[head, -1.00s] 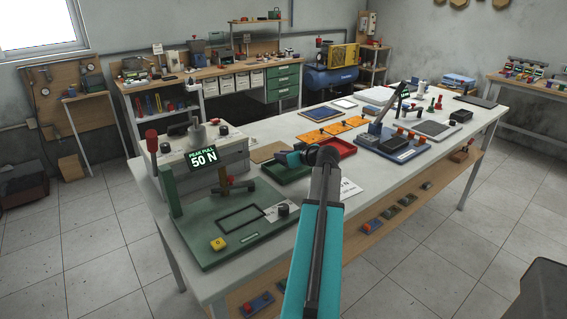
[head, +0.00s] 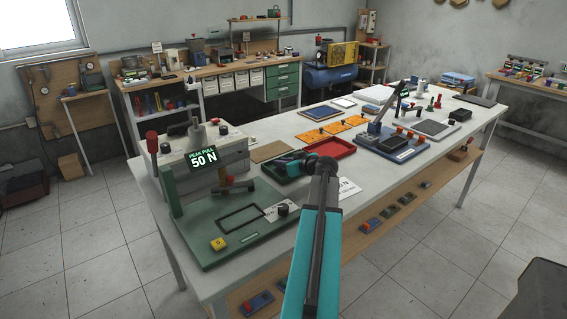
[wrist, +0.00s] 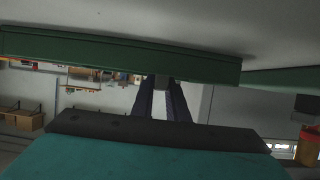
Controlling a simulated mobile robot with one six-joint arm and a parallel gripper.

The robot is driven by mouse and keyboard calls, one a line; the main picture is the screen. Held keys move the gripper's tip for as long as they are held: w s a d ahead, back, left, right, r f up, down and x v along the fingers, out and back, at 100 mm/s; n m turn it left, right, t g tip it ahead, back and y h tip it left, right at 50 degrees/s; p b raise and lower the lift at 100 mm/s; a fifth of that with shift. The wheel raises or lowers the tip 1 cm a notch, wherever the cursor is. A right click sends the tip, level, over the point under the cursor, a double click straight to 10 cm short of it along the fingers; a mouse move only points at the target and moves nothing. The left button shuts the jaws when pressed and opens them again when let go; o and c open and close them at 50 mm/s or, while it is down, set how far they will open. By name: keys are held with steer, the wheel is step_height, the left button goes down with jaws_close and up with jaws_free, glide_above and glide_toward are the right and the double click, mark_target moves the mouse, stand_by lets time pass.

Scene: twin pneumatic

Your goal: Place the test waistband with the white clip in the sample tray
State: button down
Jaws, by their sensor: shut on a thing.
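My gripper (wrist: 166,98) shows in the wrist view with its two dark fingers close together, shut on a small greyish piece (wrist: 162,83) at their tips. I take it for the test waistband; I cannot make out a white clip on it. In the head view my wrist is over a shallow green tray (head: 270,172), and the fingertips are hidden. A long green wall (wrist: 120,55), likely of this tray, crosses the wrist view right at the fingertips. A red tray (head: 345,148) lies just behind. No label shows which one is the sample tray.
A green pull tester (head: 215,225) reading 50 N stands left of the green tray. A brown mat (head: 268,151), orange plates (head: 345,123) and a blue lever fixture (head: 390,148) lie behind. A white card (head: 348,188) lies right of my arm.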

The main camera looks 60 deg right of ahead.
steer(key=shift+f, duration=0.1)
steer(key=c, duration=1.7)
jaws_free()
steer(key=shift+c, duration=0.2)
steer(key=b+v, duration=0.2)
steer(key=v, duration=1)
steer(key=shift+r, duration=0.25)
